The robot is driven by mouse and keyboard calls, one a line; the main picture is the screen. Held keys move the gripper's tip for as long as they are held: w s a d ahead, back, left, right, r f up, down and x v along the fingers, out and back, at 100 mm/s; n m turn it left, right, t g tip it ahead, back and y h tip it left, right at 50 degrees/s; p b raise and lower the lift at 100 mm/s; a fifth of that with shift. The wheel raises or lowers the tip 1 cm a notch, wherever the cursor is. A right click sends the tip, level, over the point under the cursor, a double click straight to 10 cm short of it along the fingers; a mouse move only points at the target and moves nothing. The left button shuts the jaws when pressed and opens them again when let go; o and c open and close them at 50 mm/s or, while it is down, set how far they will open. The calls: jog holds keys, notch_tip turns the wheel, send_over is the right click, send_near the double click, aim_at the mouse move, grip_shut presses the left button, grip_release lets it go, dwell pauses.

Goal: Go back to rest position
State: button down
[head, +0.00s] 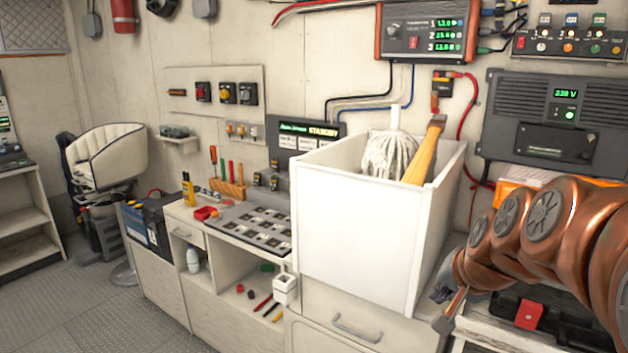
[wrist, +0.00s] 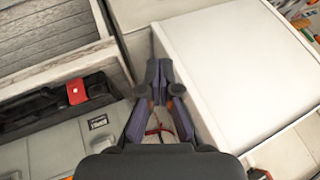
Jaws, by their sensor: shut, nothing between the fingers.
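My gripper (wrist: 160,92) is shut and empty in the wrist view, with its fingertips together beside the wall of a white bin (wrist: 235,75). In the head view my copper arm reaches in from the right, and the gripper (head: 445,318) is low beside the right side of the white bin (head: 350,235), partly cut off by the arm and the bin. I cannot tell whether the gripper touches the bin.
A mop (head: 392,157) and a wooden-handled tool (head: 424,155) stand in the bin. A black item with a red part (head: 529,314) lies under my arm. The workbench (head: 245,218) holds tools to the left. The floor (head: 75,310) at left is clear.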

jog(key=s+a+f+n+g, duration=0.1)
jog(key=s+f+n+g, duration=0.1)
jog(key=s, duration=0.7)
jog(key=s+a+f+n+g, duration=0.2)
jog(key=s+f+g, duration=0.2)
jog(key=s, duration=0.5)
jog(key=s+a+f+n+g, duration=0.1)
jog(key=s+f+n+g, duration=0.1)
jog(key=s+f, duration=0.4)
jog(key=s+n, duration=0.1)
jog(key=s, duration=0.2)
jog(key=shift+s+a+f+g+h, duration=0.15)
jog(key=shift+s+a+g+h, duration=0.15)
jog(key=shift+g+h, duration=0.1)
